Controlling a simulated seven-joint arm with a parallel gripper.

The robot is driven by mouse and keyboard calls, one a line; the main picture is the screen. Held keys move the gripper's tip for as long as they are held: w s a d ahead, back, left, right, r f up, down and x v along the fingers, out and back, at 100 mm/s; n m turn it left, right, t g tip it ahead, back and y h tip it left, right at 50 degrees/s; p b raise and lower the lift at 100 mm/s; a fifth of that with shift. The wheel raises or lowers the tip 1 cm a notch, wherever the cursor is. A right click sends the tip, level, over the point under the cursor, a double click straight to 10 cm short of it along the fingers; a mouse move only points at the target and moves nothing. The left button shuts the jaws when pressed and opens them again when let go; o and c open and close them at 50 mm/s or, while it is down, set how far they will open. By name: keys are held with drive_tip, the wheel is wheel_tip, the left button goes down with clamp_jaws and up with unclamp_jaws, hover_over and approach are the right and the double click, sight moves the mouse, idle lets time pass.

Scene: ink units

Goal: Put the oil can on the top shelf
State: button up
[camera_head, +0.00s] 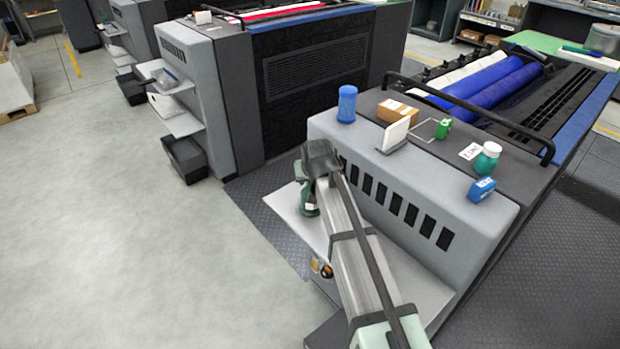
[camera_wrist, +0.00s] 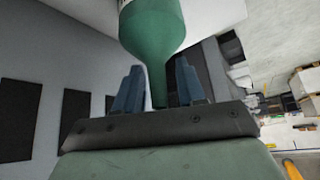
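The oil can is green with a tapering neck and a narrow spout. In the head view the green can (camera_head: 307,208) shows beside my arm's end, at the grey machine's low white shelf, with a pale label and partly hidden. In the wrist view the oil can (camera_wrist: 153,25) is at the top, its spout pointing towards my gripper (camera_wrist: 158,75). The two blue-grey fingers stand apart, one on each side of the neck and spout. I cannot tell whether they touch it. In the head view my gripper's fingers are hidden behind the arm.
The machine's grey top (camera_head: 430,155) carries a blue cylinder (camera_head: 347,104), cardboard box (camera_head: 397,111), white panel (camera_head: 396,135), green block (camera_head: 443,129), white-capped green jar (camera_head: 486,158) and blue box (camera_head: 481,189). Another machine (camera_head: 187,90) has side shelves. Open floor lies left.

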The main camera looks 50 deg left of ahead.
drive_tip(key=shift+o, duration=0.2)
drive_tip(key=shift+r, duration=0.1)
drive_tip(key=v, duration=1.2)
